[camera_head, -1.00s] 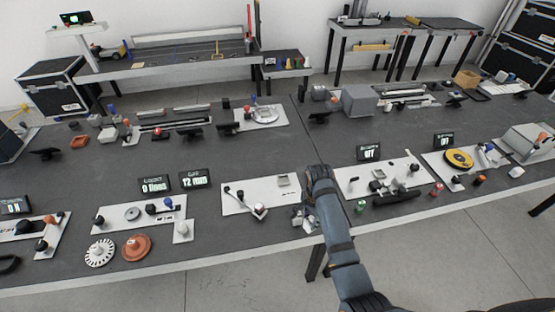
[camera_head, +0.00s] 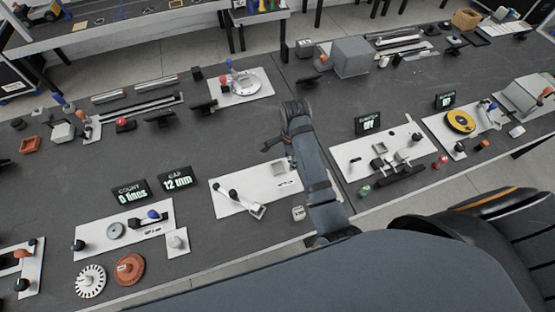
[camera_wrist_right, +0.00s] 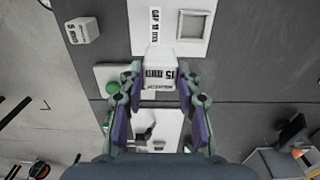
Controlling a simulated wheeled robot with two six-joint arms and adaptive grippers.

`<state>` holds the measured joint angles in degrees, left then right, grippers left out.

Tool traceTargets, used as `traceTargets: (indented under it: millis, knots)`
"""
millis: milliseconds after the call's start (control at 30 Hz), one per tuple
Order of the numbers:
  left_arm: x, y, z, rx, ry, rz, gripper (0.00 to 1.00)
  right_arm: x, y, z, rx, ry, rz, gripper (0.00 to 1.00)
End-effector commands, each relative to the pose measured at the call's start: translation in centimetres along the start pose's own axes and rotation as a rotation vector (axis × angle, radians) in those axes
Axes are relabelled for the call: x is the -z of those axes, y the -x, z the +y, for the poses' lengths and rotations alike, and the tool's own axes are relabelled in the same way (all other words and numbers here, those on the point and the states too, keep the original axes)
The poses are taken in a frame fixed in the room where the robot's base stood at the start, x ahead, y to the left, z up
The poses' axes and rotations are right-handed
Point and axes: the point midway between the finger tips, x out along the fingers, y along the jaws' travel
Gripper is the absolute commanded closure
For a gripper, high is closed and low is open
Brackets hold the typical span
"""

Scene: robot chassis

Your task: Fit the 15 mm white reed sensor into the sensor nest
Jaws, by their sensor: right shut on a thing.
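The white reed sensor marked 15 mm (camera_wrist_right: 160,72) is between the fingers of my right gripper (camera_wrist_right: 158,95), which is shut on it. In the head view my right gripper (camera_head: 270,145) is above the dark bench, by the far right end of a white plate (camera_head: 232,205); the held sensor cannot be made out there. The square sensor nest (camera_wrist_right: 193,25) is a raised frame on that plate, at the top right of the wrist view, apart from the sensor. The nest appears empty. My left gripper is not in view.
A white block marked 5 mm (camera_wrist_right: 83,30) stands on the bench; it also shows in the head view (camera_head: 298,213). A dark lever (camera_head: 240,198) sits on the plate. A display reads GAP 12 mm (camera_head: 176,180). Another fixture plate (camera_head: 350,160) stands right of my arm.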

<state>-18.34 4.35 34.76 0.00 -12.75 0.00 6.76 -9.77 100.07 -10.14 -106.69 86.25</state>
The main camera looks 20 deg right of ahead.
Motion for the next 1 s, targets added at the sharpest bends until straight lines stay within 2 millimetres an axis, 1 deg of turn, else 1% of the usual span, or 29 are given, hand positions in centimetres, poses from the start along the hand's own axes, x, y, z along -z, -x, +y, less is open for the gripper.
traceTargets:
  millis: [33, 67, 100, 200, 267, 367, 500, 600, 700, 800, 1000]
  knots:
    - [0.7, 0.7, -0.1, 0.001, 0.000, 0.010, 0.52, -0.5, -0.2, -1.3, -0.002, 0.001, -0.001, 0.98]
    - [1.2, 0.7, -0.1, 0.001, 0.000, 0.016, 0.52, -0.8, -0.7, -2.0, -0.003, 0.002, 0.000, 0.98]
    - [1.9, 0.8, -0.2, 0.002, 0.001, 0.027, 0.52, -1.0, -1.9, -2.6, -0.004, 0.002, 0.001, 0.98]
    - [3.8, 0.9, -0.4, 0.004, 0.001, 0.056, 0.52, -1.6, -4.0, -4.2, -0.002, 0.001, 0.001, 0.98]
    - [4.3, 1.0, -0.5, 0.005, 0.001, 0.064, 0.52, -1.8, -4.9, -4.8, -0.001, 0.001, 0.001, 0.98]
    - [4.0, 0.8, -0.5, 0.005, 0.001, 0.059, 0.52, -2.0, -5.8, -5.5, -0.001, 0.000, 0.001, 0.98]
    - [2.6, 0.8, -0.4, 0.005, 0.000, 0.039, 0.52, -2.1, -6.2, -5.7, 0.000, -0.001, 0.001, 0.98]
    - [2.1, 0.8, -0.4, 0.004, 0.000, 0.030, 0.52, -2.3, -6.7, -6.1, -0.001, 0.000, 0.001, 0.98]
    - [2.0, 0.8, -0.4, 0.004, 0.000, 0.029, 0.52, -2.2, -8.6, -6.0, -0.003, 0.000, 0.002, 0.98]
    - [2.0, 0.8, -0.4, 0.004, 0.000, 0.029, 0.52, -2.2, -9.5, -6.0, -0.001, -0.001, 0.001, 0.98]
    - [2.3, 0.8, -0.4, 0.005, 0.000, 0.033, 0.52, -2.2, -9.7, -6.0, 0.000, -0.001, 0.000, 0.98]
